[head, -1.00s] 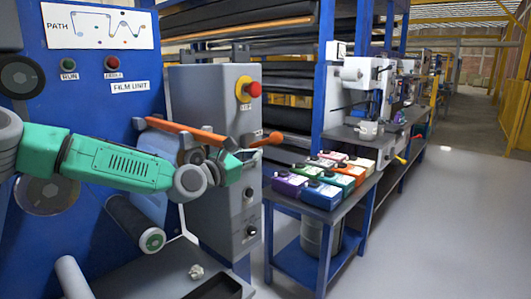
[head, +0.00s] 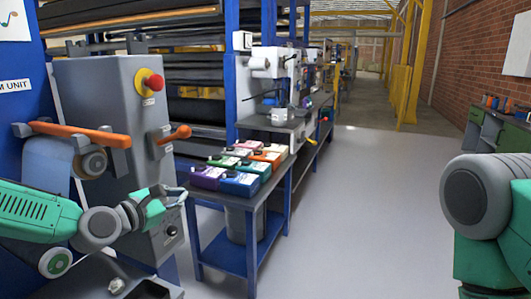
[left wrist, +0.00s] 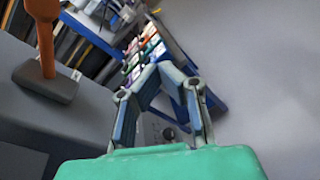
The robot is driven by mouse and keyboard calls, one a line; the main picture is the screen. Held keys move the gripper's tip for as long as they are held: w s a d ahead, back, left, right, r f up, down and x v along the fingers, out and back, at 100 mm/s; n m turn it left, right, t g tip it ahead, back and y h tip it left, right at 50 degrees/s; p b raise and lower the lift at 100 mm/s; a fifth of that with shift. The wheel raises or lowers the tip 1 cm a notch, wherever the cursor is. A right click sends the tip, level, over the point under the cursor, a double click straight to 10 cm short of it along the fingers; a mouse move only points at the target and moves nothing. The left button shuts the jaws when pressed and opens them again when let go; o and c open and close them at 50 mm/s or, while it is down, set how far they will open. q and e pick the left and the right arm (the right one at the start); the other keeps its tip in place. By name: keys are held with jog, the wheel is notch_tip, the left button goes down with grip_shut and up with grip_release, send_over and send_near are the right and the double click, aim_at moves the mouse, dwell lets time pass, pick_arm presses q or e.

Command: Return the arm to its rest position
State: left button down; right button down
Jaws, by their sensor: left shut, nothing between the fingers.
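My left gripper (head: 180,196) is at the end of the green arm coming in from the left in the head view. It is in front of the grey control cabinet (head: 100,90), below its orange lever (head: 175,134). In the left wrist view, its fingers (left wrist: 160,90) meet near their tips with nothing between them. The orange lever also shows in the left wrist view (left wrist: 43,40), to the left of the fingers. Part of my right arm (head: 485,200) shows at the right edge of the head view; its gripper is outside the view.
An orange bar (head: 80,134) sticks out over a film roller (head: 92,162) on the left. A blue-framed table (head: 222,255) with several coloured boxes stands right of the cabinet. The grey floor (head: 360,220) is clear in the middle. A green workbench (head: 510,135) stands at the right wall.

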pick_arm(q)
jog(key=s+d+f+m+g+y, duration=0.1)
jog(key=s+d+f+m+g, duration=0.25)
jog(key=s+f, duration=0.4)
jog(key=s+d+f+m+g, duration=0.2)
jog(key=s+f+m, duration=0.35)
jog(key=f, duration=0.35)
jog(key=s+d+f+m+g+y, duration=0.1)
jog(key=s+d+f+m+g, duration=0.2)
jog(key=s+f, duration=0.5)
jog(key=s+a+f+m+g+y, duration=0.2)
jog(key=s+a+m, duration=0.4)
jog(key=s, duration=0.6)
jog(key=s+a+f+m+g+y, duration=0.3)
jog(key=s+a+f+m, duration=0.2)
jog(key=s, duration=0.6)
jog(key=shift+s+a+f+m+g, duration=0.35)
jog(key=shift+a+m, duration=0.35)
jog(key=shift+m, duration=0.5)
